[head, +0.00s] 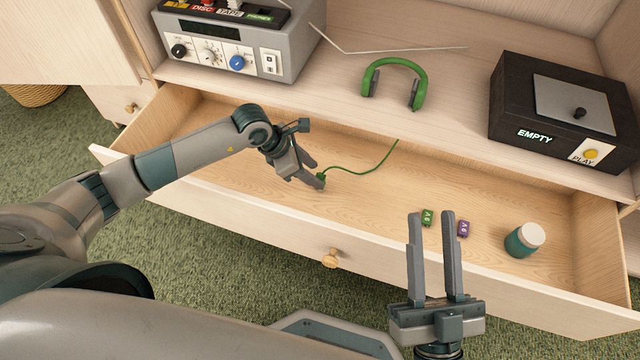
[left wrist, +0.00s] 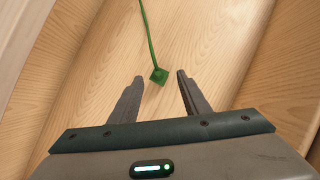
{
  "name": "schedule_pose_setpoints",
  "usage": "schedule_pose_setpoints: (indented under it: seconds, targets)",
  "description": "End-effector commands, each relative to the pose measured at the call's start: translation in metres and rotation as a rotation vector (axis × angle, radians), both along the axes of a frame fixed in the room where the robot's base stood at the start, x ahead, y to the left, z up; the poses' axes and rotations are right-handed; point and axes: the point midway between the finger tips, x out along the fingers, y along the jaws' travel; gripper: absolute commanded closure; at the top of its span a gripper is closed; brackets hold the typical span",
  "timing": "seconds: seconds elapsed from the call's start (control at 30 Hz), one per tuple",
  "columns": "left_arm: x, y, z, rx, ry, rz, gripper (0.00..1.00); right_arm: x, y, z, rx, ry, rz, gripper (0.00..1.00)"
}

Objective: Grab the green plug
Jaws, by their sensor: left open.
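The green plug (head: 321,176) sits at the end of a thin green cable (head: 362,172) that hangs over the shelf edge into the open drawer. My left gripper (head: 314,173) is at the plug inside the drawer. In the left wrist view the plug (left wrist: 159,76) shows between the tips of the open fingers (left wrist: 159,77), nearer the right finger, with gaps visible beside it. I cannot tell whether the plug touches the drawer floor. My right gripper (head: 431,215) is open and empty, above the drawer's front edge.
Green headphones (head: 398,72) lie on the shelf above the drawer (head: 250,206). A grey device (head: 232,45) stands left, a black player box (head: 560,108) right. Two small 9V blocks, green (head: 427,217) and purple (head: 463,229), and a white-lidded jar (head: 524,240) are in the drawer's right half.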

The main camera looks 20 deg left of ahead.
Motion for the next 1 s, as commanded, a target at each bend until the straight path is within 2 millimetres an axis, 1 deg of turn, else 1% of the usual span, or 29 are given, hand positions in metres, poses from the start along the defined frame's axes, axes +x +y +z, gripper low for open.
schedule_pose_setpoints:
  seconds: [0.17,0.27,0.33,0.4,0.6,0.7,1.0]
  targets:
    - [0.000,0.000,0.000,0.000,0.000,0.000,0.57,0.000,0.000,0.000,0.000,0.001,0.000,0.69]
    - [0.001,-0.001,-0.004,0.000,0.001,0.000,0.57,-0.001,0.000,0.000,0.002,-0.008,-0.001,0.69]
    - [0.002,-0.003,-0.009,-0.001,0.002,0.000,0.57,-0.002,-0.001,0.002,0.009,-0.026,-0.002,0.69]
    - [0.004,-0.005,-0.017,0.000,0.002,0.000,0.57,-0.005,-0.002,0.009,0.023,-0.065,-0.004,0.69]
    - [0.011,-0.014,-0.039,-0.001,0.002,0.001,0.57,-0.001,-0.011,0.024,0.044,-0.149,-0.022,0.69]
    - [0.013,-0.017,-0.045,-0.002,0.001,0.000,0.57,-0.001,-0.013,0.029,0.050,-0.175,-0.027,0.69]
    - [0.014,-0.018,-0.047,0.000,0.000,0.000,0.57,0.000,-0.015,0.032,0.053,-0.186,-0.029,0.69]
